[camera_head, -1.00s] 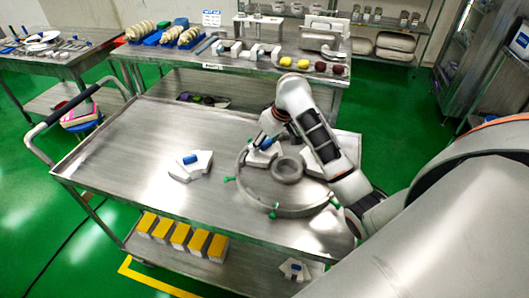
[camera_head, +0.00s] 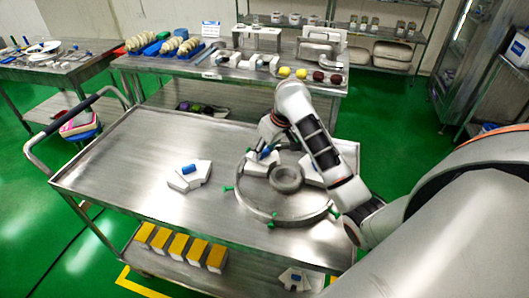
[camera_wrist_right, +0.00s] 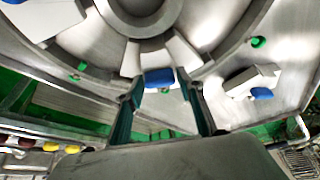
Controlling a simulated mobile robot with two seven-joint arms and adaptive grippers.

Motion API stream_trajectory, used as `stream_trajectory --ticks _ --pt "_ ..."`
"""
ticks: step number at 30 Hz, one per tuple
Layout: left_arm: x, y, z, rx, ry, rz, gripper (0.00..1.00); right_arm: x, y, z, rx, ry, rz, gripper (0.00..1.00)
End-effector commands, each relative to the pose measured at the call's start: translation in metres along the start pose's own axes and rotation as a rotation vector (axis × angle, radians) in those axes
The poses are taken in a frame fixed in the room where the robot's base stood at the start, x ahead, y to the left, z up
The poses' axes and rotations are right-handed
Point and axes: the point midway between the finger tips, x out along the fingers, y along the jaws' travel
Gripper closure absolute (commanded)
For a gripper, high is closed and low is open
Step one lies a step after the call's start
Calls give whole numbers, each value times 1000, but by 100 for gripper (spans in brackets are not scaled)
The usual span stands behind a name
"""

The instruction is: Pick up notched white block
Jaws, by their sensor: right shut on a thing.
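A white block with a blue handle (camera_head: 258,167) sits in the left part of the round metal ring fixture (camera_head: 236,196) on the cart. My right gripper (camera_head: 268,148) is over it, shut on its blue handle, which shows between the two fingers in the right wrist view (camera_wrist_right: 158,78). The fingers partly hide the block, so its notch is not clear. I cannot tell whether it is lifted off the fixture. Another white block (camera_head: 312,170) is in the ring's right part, partly behind my arm. A notched white block with a blue handle (camera_head: 182,181) lies on the cart left of the ring. My left gripper is out of view.
The metal cart (camera_head: 125,165) has free room on its left. Green pegs (camera_head: 228,188) stand around the ring. A small round metal ring (camera_head: 287,179) is in the middle. Yellow-topped blocks (camera_head: 178,245) stand on the lower shelf. A laden table (camera_head: 225,77) is behind.

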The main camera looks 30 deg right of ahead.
Motion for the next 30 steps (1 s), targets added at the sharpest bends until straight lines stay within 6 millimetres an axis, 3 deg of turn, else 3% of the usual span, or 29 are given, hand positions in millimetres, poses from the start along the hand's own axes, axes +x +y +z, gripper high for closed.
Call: stream_trajectory --ticks 18,30 --pt "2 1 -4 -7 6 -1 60 -107 3 -46 -3 12 8 100" --pt "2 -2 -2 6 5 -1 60 -158 2 -66 0 12 5 100"
